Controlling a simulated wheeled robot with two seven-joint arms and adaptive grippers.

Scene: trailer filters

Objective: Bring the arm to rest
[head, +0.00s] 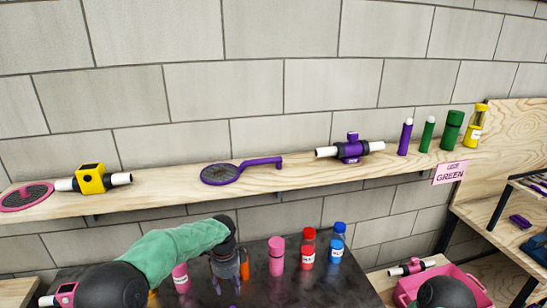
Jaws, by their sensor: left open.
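My left arm comes in from the lower left in a green sleeve (178,245) and bends down at a dark wrist. My left gripper (227,284) points down over the dark table (320,287), open, with nothing clearly held between its fingers. A pink bottle (181,278) stands left of it and an orange item (244,266) shows close at its right, partly hidden. My right gripper is out of the picture.
Pink (277,256), red (308,248) and blue (337,243) bottles stand right of the gripper. A wooden shelf (290,182) above holds a yellow valve (90,179), purple strainer (222,174), purple valve (351,150) and several bottles. A pink crate (470,285) sits lower right.

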